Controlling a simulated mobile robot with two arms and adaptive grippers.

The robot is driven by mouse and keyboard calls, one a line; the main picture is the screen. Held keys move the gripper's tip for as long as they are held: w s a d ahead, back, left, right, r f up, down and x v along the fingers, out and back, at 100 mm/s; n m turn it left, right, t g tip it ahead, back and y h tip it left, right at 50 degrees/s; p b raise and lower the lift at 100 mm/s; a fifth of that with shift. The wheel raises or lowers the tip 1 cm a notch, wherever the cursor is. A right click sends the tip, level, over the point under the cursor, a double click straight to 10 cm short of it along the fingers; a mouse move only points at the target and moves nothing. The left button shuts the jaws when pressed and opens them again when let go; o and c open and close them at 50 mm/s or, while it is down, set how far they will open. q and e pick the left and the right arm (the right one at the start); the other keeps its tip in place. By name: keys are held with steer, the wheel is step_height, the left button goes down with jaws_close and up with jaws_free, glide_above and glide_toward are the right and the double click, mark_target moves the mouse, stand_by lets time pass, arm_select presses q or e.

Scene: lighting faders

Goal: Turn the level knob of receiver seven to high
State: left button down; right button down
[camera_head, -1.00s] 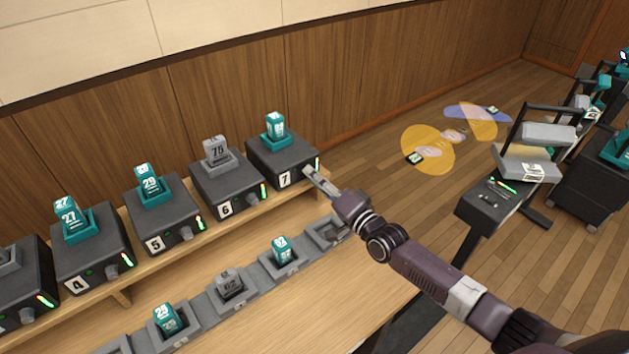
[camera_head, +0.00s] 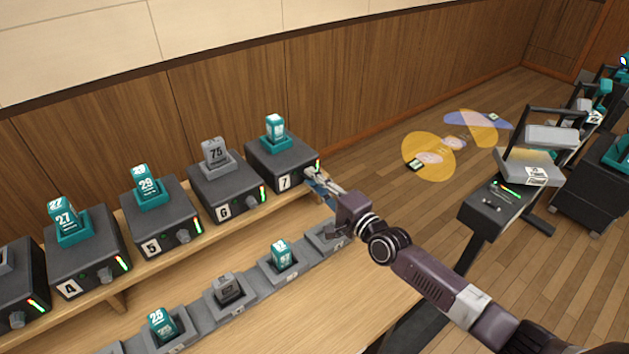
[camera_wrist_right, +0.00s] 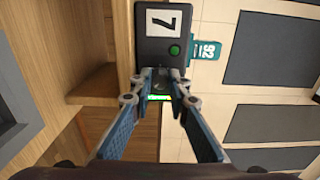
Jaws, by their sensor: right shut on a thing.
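Receiver seven (camera_head: 284,164) is a dark box marked 7 at the right end of the raised wooden shelf, with a teal block standing on top. It also shows in the right wrist view (camera_wrist_right: 164,40), with its label and a green button. My right gripper (camera_head: 311,174) is at the front right of this box. In the right wrist view its fingertips (camera_wrist_right: 162,84) are shut on the level knob, which they mostly hide. A lit green level strip shows just beyond the fingertips. The knob's exact angle cannot be told. My left gripper is not in view.
Receivers six (camera_head: 226,190), five (camera_head: 162,220) and four (camera_head: 86,256) stand to the left on the shelf (camera_head: 212,226). A row of grey cradles lies on the lower table (camera_head: 330,302). A stand with a black panel (camera_head: 494,207) is at the right.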

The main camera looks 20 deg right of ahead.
steer(key=shift+s+f, duration=0.1)
steer(key=shift+f, duration=0.1)
steer(key=c, duration=2)
jaws_free()
steer(key=shift+o, duration=0.9)
steer(key=shift+r, duration=0.1)
steer(key=v, duration=0.8)
